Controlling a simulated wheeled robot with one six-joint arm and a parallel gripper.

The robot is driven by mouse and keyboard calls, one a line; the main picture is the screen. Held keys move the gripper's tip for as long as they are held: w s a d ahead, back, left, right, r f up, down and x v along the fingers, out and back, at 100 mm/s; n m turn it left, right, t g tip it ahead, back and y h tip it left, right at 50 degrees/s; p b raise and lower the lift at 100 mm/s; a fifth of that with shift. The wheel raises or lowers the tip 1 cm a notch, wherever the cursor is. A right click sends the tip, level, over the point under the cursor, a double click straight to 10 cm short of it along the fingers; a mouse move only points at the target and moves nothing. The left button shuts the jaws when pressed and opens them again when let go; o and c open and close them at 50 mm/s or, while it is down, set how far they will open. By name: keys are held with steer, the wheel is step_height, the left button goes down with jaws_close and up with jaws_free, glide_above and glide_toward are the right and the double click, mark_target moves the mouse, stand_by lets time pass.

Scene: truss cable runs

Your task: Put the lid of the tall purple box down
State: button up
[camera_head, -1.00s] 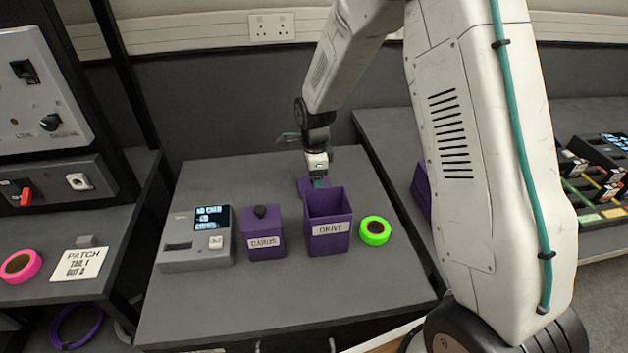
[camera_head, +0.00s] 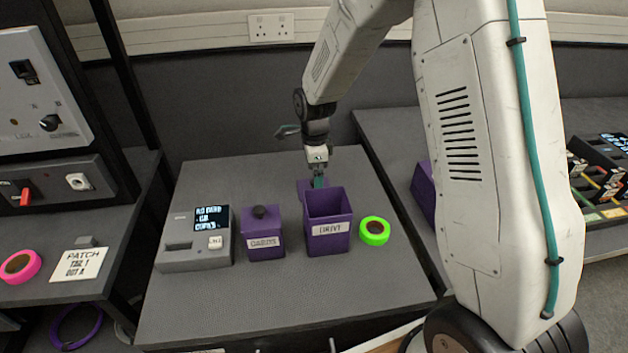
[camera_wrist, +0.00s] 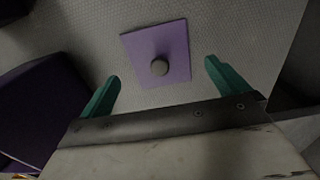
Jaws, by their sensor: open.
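The tall purple box (camera_head: 327,217), labelled DRIVE, stands upright and open-topped on the grey table. Its purple lid (camera_wrist: 157,48) lies flat on the table with its round dark knob up. In the head view the lid (camera_head: 305,184) shows just behind the box, partly hidden by the box and my gripper. My gripper (camera_head: 319,180) is above the lid. In the wrist view its two teal fingers (camera_wrist: 160,85) are apart, with nothing between them, and the knob is in front of them, clear of both.
A shorter purple box (camera_head: 263,238) with its lid on stands left of the tall box, beside a grey device with a screen (camera_head: 194,238). A green tape roll (camera_head: 375,231) lies to the right. The table front (camera_head: 280,300) is clear.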

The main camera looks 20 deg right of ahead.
step_height(320, 180, up, 9)
steer(key=s+d+r+n, duration=0.2)
steer(key=s+r+n, duration=0.8)
steer(key=s+r, duration=0.6)
steer(key=s+f+n+t, duration=0.1)
steer(key=s+n, duration=0.9)
steer(key=s, duration=0.9)
steer(key=shift+d+f, duration=0.3)
steer(key=shift+d, duration=0.05)
